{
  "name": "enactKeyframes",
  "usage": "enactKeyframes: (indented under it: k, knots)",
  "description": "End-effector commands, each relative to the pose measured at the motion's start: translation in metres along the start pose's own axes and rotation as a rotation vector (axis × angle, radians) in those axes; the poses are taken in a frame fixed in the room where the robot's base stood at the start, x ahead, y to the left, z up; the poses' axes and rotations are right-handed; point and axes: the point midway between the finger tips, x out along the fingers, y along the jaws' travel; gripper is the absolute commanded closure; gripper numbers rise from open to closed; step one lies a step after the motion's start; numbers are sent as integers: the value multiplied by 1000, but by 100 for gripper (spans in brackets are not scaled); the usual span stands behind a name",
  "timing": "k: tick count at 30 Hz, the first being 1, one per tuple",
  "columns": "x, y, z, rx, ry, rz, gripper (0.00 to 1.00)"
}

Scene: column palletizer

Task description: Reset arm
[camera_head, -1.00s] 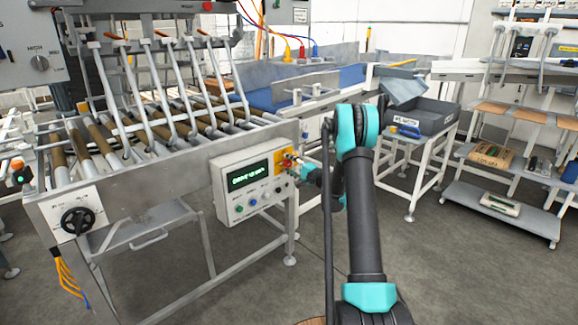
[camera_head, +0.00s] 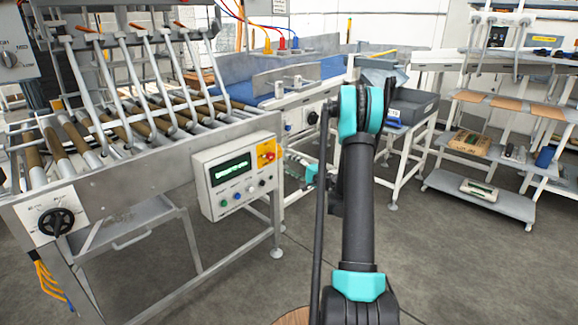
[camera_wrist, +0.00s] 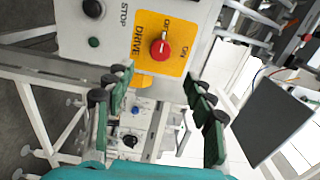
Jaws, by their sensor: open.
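My gripper (camera_wrist: 160,112) is open and empty in the wrist view, with its green-padded fingers spread left and right. In the wrist view, a red rotary knob (camera_wrist: 161,49) on a yellow plate marked DRIVE, OFF and ON lies beyond the fingertips. My fingers appear clear of the knob. In the head view, the grey control box (camera_head: 235,178) has a lit green display and the yellow plate at its upper right. My arm stands upright in the middle of the head view, and only part of the gripper (camera_head: 305,172) shows to its left, apart from the box.
A roller conveyor (camera_head: 150,170) with bent metal bars fills the left. A grey bin (camera_head: 415,105) stands on a table behind my arm. Shelves (camera_head: 480,195) with parts stand at the right. The floor (camera_head: 450,260) at the lower right is clear.

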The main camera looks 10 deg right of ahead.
Motion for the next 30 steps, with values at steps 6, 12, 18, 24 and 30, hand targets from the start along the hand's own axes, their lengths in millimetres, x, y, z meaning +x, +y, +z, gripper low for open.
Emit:
enactKeyframes:
  k: [6, 12, 18, 24, 30]
  knots:
    - [0, -1, 2, -4, -3, 5, 46]
    - [-2, -13, 36, -71, -48, 96, 46]
    - [-22, -25, 97, -201, -129, 273, 46]
    - [-58, -28, 154, -335, -208, 451, 46]
    - [-110, -22, 205, -470, -281, 629, 46]
